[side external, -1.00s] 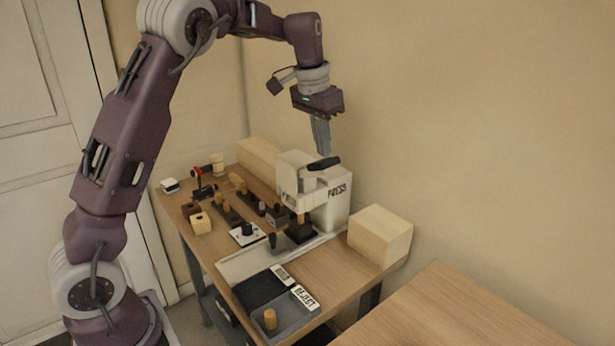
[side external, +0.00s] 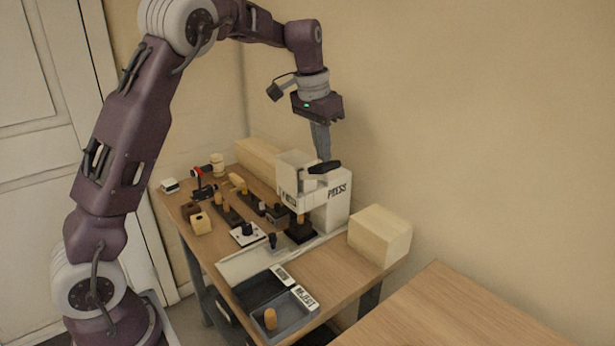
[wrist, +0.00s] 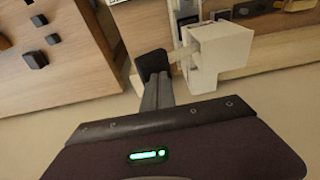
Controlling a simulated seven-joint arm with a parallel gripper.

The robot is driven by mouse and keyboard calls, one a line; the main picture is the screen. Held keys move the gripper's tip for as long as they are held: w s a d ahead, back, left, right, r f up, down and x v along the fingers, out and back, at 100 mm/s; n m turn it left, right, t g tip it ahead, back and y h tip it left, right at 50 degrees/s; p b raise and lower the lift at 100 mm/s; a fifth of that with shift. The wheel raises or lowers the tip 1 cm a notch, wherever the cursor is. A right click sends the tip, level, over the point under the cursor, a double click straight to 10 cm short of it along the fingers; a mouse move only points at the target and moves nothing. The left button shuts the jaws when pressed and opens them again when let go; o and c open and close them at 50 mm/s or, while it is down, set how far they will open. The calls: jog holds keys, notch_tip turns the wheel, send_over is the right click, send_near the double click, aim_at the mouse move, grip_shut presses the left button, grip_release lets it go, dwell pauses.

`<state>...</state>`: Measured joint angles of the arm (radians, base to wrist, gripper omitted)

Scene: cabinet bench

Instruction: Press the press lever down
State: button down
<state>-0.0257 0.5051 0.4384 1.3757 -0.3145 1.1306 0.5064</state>
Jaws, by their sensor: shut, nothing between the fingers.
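The white press (side external: 334,212), marked PRESS, stands on the bench. In the wrist view the handle (wrist: 151,64) lies right at the tips of my fingers (wrist: 158,84), beside the white press head (wrist: 218,45). I cannot tell whether the fingertips touch the handle.
A pale wooden block (side external: 381,234) stands right of the press, and a long one (side external: 258,157) behind it. Fixtures with pegs (side external: 228,210) are left of the press. A tray marked REJECT (side external: 285,316) sits in front.

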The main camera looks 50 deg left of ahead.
aim_at(326, 172)
jog(key=shift+f, duration=0.55)
jog(key=shift+d+f, duration=0.2)
jog(key=shift+f, duration=0.25)
jog(key=shift+d+f, duration=0.2)
jog(key=shift+f, duration=0.35)
jog(key=shift+d+f, duration=0.3)
jog(key=shift+f, duration=0.65)
jog(key=shift+d+f, duration=0.2)
jog(key=shift+f, duration=1.1)
